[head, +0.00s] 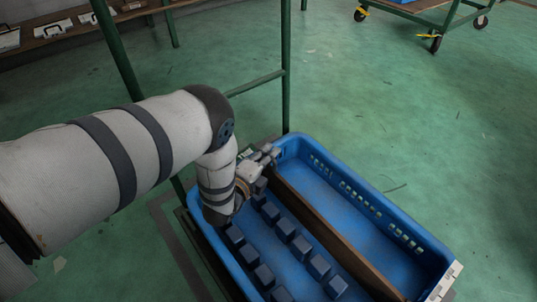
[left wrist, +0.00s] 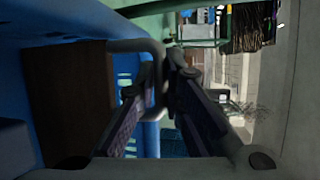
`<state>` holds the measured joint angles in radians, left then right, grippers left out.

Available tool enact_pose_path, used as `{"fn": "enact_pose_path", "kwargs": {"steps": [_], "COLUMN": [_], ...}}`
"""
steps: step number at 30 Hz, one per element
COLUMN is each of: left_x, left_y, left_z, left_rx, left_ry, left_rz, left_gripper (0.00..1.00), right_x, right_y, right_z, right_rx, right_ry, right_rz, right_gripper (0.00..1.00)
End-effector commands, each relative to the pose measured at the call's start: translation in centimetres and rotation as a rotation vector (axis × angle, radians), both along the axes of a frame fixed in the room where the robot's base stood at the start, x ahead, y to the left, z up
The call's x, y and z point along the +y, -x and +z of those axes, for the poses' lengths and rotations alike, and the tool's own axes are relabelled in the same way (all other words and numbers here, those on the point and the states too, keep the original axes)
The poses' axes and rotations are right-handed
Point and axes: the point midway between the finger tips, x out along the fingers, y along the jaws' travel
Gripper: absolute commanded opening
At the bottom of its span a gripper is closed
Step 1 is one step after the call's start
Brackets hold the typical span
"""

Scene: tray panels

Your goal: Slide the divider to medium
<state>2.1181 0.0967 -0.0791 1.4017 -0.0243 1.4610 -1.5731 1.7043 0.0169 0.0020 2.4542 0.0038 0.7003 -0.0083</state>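The blue tray (head: 320,167) stands at the lower middle of the head view. A brown divider (head: 335,237) runs lengthwise inside it, with several dark blue blocks (head: 286,229) on its left side. My left gripper (head: 268,154) is at the far end of the divider, by the tray's far rim. In the left wrist view the brown divider (left wrist: 68,100) is at left, and a grey loop-shaped handle (left wrist: 135,46) reaches from its side to between my fingertips (left wrist: 163,78). The fingers look closed on its bar; the contact is partly dark. My right gripper is not in view.
A green frame post (head: 286,70) rises just behind the tray's far end. A wooden bench (head: 75,35) with small items is at the far left, and a green wheeled cart (head: 440,18) is at the far right. The floor right of the tray is clear.

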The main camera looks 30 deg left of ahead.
Motion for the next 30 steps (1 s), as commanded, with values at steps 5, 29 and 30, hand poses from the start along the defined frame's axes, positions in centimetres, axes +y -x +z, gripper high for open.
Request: {"fn": "enact_pose_path", "kwargs": {"steps": [5, 29, 30], "left_x": [0.0, -2.1, -2.1], "left_y": [0.0, -5.7, -5.7], "left_z": [0.0, 0.0, 0.0], "left_rx": [0.0, 0.001, 0.001], "left_ry": [0.001, 0.003, 0.003], "left_rz": [0.0, 0.0, 0.0], "left_gripper": [0.0, 0.27, 0.3], "right_x": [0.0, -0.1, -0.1], "right_y": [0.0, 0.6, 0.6], "right_z": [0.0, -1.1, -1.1], "right_rx": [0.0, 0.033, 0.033], "right_ry": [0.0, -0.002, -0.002], "right_rz": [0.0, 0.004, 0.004], "right_gripper": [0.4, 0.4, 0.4]}}
